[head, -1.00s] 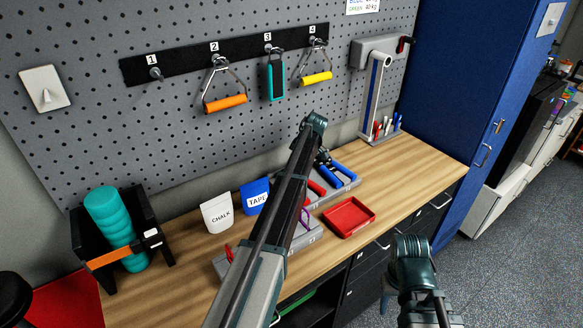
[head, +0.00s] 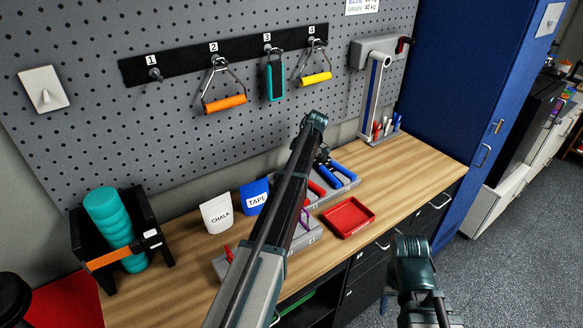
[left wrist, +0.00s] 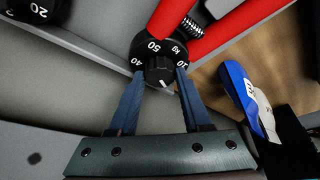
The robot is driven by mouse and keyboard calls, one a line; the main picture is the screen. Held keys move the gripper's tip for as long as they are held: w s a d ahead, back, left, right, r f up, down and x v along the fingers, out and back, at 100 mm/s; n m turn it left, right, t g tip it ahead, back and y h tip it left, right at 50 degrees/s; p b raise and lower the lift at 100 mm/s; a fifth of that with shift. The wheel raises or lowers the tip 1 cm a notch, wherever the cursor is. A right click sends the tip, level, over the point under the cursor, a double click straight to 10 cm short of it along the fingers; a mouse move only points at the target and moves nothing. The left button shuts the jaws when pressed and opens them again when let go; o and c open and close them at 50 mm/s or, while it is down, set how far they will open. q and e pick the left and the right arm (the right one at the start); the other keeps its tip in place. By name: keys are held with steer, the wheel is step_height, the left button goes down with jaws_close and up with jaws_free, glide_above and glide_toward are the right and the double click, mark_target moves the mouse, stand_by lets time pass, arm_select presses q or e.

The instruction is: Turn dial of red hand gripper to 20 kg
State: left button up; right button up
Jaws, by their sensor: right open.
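The red hand gripper (left wrist: 222,22) shows in the left wrist view, with its black dial (left wrist: 153,47) at its end. The dial bears white numbers, with 50 and KG at the top and 40 at the left. A white mark on its central knob (left wrist: 160,68) points down. My left gripper (left wrist: 161,72) has its blue fingers on either side of the knob; whether they touch it is unclear. In the head view a red handle (head: 316,188) shows beside my left arm, which hides the left fingers. My right gripper (head: 387,299) is low at the right, mostly hidden and away from the bench.
A blue-handled hand gripper (head: 344,174) lies beside the red handle. A red tray (head: 349,218) stands on the bench in front. Chalk (head: 217,214) and tape (head: 255,196) bags stand left of my arm.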

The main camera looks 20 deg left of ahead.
arm_select(q)
steer(key=o, duration=0.4)
steer(key=p+v, duration=1.2)
steer(key=v, duration=0.2)
steer(key=shift+p, duration=0.4)
steer(key=shift+f, duration=0.15)
